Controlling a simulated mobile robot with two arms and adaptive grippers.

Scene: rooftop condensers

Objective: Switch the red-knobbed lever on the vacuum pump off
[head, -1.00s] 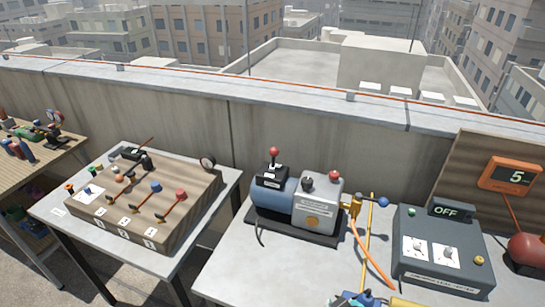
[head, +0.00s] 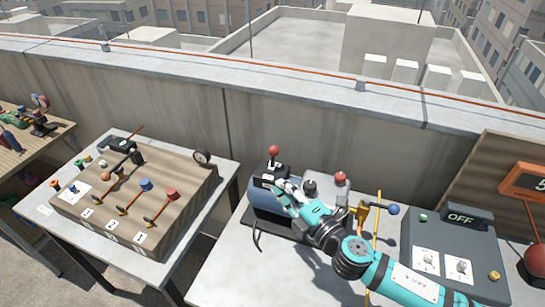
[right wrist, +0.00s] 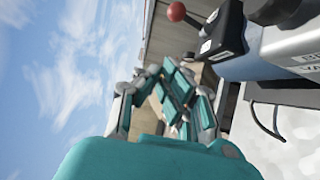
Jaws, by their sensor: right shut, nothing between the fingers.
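The vacuum pump (head: 259,197), a blue motor with a grey box on a dark base, stands on the right-hand table. Its red-knobbed lever (head: 273,151) rises from a black switch box at the pump's left end, the knob up. My right gripper (head: 278,187) is shut and empty, just in front of the switch box and below the knob; its arm covers part of the pump. In the right wrist view the red knob (right wrist: 176,11) is at the top, apart from my gripper (right wrist: 178,88). The switch labels are too small to read. My left gripper is not in view.
A second red knob (head: 340,176) tops the grey box. A brass valve with a blue-tipped rod (head: 393,209) stands to its right, beside a grey unit (head: 458,245) reading OFF. A wooden panel with several levers (head: 130,190) sits on the left table. A parapet runs behind.

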